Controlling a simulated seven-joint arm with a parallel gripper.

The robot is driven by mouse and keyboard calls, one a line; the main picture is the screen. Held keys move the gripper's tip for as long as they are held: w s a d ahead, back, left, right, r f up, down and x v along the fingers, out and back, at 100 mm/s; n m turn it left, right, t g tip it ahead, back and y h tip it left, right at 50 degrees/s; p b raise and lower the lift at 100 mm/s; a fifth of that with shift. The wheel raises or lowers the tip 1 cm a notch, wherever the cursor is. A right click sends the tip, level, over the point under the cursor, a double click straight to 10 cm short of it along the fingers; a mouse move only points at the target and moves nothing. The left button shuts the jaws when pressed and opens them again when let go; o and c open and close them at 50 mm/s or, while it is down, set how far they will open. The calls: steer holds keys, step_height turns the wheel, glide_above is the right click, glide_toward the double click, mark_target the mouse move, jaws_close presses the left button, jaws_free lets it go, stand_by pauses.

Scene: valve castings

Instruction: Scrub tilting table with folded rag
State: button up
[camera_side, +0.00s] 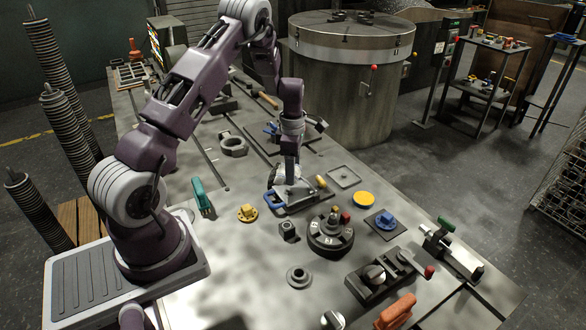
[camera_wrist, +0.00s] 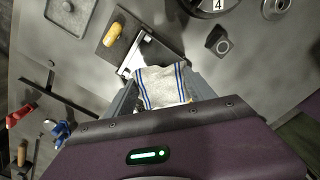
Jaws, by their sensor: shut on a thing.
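The folded rag (camera_wrist: 163,90), white with blue stripes, is held between the two fingers of my gripper (camera_wrist: 165,86) in the wrist view. In the side view it is a small pale patch (camera_side: 279,174) beside my gripper (camera_side: 291,178). The tilting table (camera_side: 303,197) looks like a low grey plate with a blue handle at its left and a yellow grip at its right. My gripper points down over its rear part. In the wrist view the plate (camera_wrist: 142,52) shows just beyond the rag. I cannot tell whether the rag touches it.
A dark numbered dial (camera_side: 330,236) and a small block (camera_side: 288,230) stand in front of the plate. A square tray (camera_side: 344,177) and a yellow disc (camera_side: 364,199) lie to its right.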

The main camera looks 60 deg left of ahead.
mark_target(292, 195)
step_height(292, 195, down, 6)
steer(key=shift+s+d+f, duration=0.1)
steer(key=shift+f, duration=0.1)
steer(key=shift+s+d+r, duration=0.1)
steer(key=shift+s+d, duration=0.05)
steer(key=shift+d, duration=0.05)
steer(key=shift+w+a, duration=0.55)
steer(key=shift+a, duration=0.1)
stand_by(0.3)
steer(key=shift+s+d, duration=0.6)
steer(key=shift+d, duration=0.1)
